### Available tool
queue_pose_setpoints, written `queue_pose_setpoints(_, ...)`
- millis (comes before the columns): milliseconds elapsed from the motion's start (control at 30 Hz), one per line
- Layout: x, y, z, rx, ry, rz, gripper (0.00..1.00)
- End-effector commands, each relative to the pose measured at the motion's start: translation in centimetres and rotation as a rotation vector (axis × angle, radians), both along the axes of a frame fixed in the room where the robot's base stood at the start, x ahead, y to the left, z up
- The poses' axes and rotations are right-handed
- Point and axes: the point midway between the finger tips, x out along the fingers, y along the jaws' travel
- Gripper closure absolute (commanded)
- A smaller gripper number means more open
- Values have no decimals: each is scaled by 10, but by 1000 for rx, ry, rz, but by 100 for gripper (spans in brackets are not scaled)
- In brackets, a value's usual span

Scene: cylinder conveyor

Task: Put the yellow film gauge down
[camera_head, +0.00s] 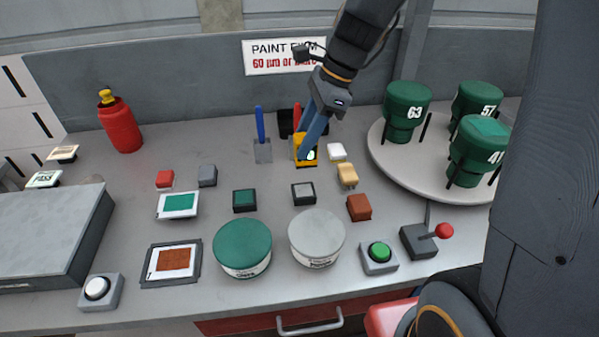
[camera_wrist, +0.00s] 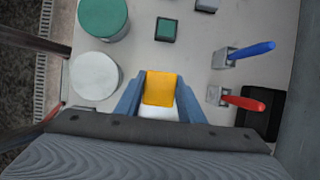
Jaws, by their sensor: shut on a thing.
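The yellow film gauge (camera_head: 305,157) is at the back middle of the bench in the head view, with a small lit display on its front. It also shows in the wrist view (camera_wrist: 160,88), between the two blue fingers. My gripper (camera_head: 304,151) comes down on it from above and is shut on it; the fingers also show in the wrist view (camera_wrist: 159,100). The gauge is at or just above the bench; I cannot tell whether it touches.
Blue-handled (camera_head: 261,135) and red-handled (camera_wrist: 240,100) scrapers stand close by, beside a black holder (camera_wrist: 262,112). A turntable (camera_head: 425,165) with green numbered cylinders is at right. Green (camera_head: 242,245) and grey (camera_head: 316,235) round tins stand in front. Several small blocks lie between.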

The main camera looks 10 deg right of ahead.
Motion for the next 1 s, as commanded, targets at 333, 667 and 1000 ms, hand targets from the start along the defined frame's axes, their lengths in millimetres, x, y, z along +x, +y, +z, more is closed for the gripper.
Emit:
queue_pose_setpoints(333, -2, 1, -44, 1, 6, 2, 83)
queue_pose_setpoints(667, -1, 0, -80, 0, 5, 2, 83)
queue_pose_setpoints(1000, 0, 1, -100, 0, 0, 2, 83)
